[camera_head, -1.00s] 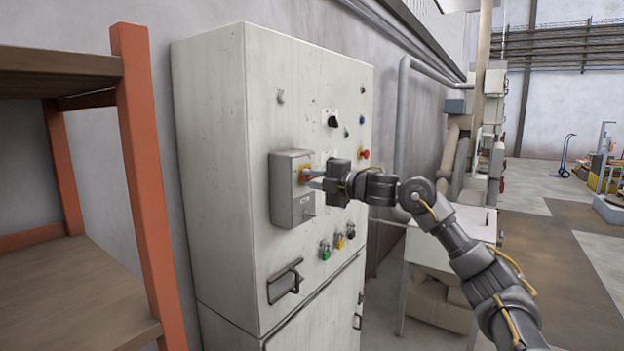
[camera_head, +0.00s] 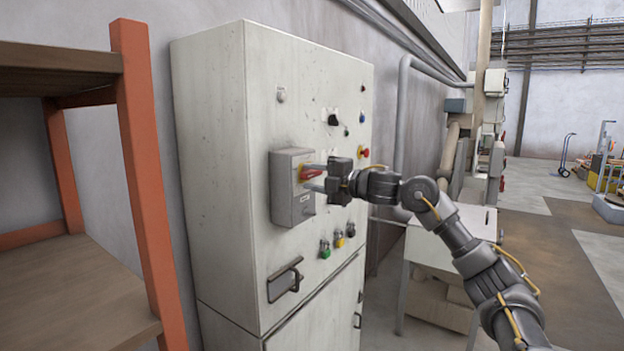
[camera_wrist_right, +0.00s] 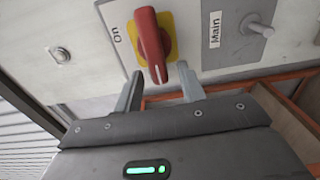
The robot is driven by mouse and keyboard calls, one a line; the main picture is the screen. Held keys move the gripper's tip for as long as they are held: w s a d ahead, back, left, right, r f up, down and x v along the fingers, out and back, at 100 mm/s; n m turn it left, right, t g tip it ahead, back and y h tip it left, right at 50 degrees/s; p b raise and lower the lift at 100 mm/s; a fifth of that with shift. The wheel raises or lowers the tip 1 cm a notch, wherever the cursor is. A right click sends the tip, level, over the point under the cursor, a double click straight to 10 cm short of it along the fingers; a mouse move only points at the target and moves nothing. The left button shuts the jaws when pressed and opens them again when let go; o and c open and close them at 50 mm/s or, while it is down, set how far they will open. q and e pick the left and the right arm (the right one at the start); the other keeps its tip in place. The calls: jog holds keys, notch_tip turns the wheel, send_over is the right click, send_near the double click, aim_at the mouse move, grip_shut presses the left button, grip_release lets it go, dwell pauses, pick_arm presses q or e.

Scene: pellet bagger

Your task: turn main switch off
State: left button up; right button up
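The main switch is a red handle on a yellow plate (camera_head: 306,173), on the front of a grey box (camera_head: 291,212) fixed to the cabinet. In the right wrist view the red handle (camera_wrist_right: 150,45) points toward my gripper, with an "On" label beside the yellow plate and a "Main" label to the right. My right gripper (camera_head: 315,177) is at the switch, its fingers open, one above the other. In the wrist view the handle's end lies between the fingertips of the gripper (camera_wrist_right: 159,80), with visible gaps on both sides. My left gripper is not in view.
The tall pale cabinet (camera_head: 215,180) carries a black knob (camera_head: 333,120), a red push button (camera_head: 364,153) and several padlock-like parts below. An orange-framed shelf (camera_head: 145,180) stands left.

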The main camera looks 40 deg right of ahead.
jog(key=b+v, duration=0.5)
jog(key=v, duration=0.5)
jog(key=shift+s, duration=0.15)
